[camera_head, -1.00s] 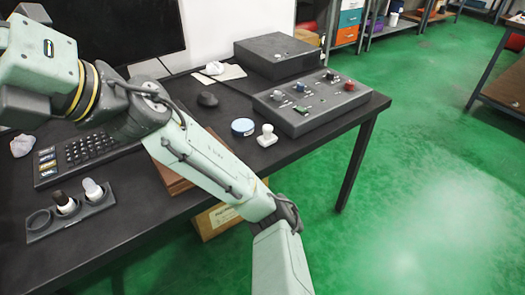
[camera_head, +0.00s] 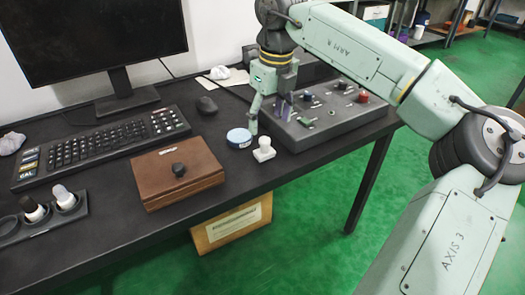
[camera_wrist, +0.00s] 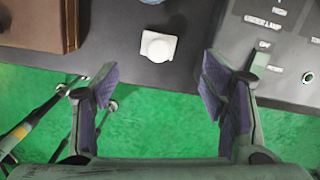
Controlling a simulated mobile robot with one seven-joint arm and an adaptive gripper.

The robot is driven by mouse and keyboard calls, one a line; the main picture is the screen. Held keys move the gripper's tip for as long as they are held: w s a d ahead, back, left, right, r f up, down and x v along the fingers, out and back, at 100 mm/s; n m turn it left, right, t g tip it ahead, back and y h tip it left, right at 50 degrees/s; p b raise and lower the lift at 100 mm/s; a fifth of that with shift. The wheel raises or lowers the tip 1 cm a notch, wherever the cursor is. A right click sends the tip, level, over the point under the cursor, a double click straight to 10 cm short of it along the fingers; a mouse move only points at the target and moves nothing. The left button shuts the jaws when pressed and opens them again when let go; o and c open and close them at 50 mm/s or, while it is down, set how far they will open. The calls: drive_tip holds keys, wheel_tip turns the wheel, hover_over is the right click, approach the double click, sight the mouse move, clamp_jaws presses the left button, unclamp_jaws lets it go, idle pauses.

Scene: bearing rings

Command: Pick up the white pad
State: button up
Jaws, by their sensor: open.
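The white pad (camera_head: 264,150) has a square base with a round knob on top. It stands upright on the dark table near the front edge, right of a blue-lidded round tin (camera_head: 239,138). My gripper (camera_head: 268,112) is open and empty, above the table at the left end of the control panel. In the wrist view the white pad (camera_wrist: 158,46) lies ahead of my open fingers (camera_wrist: 157,78), roughly centred between them and not touched.
The grey control panel (camera_head: 335,121) with knobs and switches lies right of the pad. Green floor (camera_wrist: 150,125) is open beyond the table's front edge.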

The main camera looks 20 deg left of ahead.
sight(266, 140)
drive_tip(key=f, duration=0.6)
drive_tip(key=a+f, duration=0.1)
drive_tip(key=f, duration=0.2)
drive_tip(key=shift+w+f+p, duration=0.1)
drive_tip(key=shift+w+p, duration=0.05)
drive_tip(key=shift+p, duration=0.2)
drive_tip(key=c, duration=1.2)
drive_tip(key=shift+c, duration=0.2)
wheel_tip(266, 140, up, 10)
drive_tip(key=shift+r, duration=0.1)
